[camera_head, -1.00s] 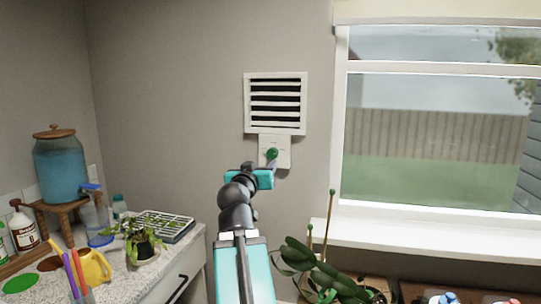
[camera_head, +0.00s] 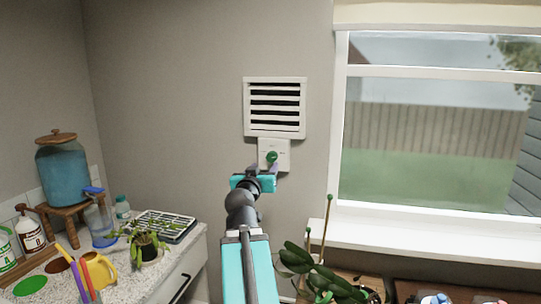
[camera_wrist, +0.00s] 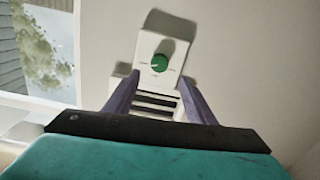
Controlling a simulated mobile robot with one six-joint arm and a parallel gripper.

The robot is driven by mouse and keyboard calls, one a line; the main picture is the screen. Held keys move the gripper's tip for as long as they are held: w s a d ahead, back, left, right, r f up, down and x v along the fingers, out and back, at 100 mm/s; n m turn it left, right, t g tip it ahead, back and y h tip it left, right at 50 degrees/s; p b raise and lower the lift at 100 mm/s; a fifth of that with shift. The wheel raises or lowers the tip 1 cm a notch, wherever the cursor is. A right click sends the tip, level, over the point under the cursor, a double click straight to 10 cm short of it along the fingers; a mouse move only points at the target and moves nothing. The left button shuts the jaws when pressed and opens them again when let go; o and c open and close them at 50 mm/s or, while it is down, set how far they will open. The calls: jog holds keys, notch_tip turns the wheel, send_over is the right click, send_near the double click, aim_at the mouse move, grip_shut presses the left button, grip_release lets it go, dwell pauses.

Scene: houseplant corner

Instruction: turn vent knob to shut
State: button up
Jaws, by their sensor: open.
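The vent knob (camera_head: 271,157) is a round green dial on a white plate (camera_head: 283,163) fixed to the wall just below the vent. In the wrist view the knob (camera_wrist: 160,63) shows in full, with small marks on the plate around it that are too small to read. The vent (camera_head: 275,107) has a white frame and dark gaps between its slats. My gripper (camera_head: 265,170) is in front of the plate, just below the knob in the head view. In the wrist view its two purple fingers (camera_wrist: 157,95) are spread apart, with nothing between them.
A window (camera_head: 435,130) with a white sill is to the right. A potted orchid (camera_head: 320,272) stands below. The wall around the vent is bare.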

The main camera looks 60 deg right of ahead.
aim_at(271, 159)
jog(key=shift+p+x, duration=2)
jog(key=shift+x, duration=2.9)
jog(key=shift+f, duration=0.1)
jog(key=c, duration=1)
jog(key=shift+d, duration=0.1)
jog(key=shift+f, duration=0.1)
jog(key=shift+c, duration=0.2)
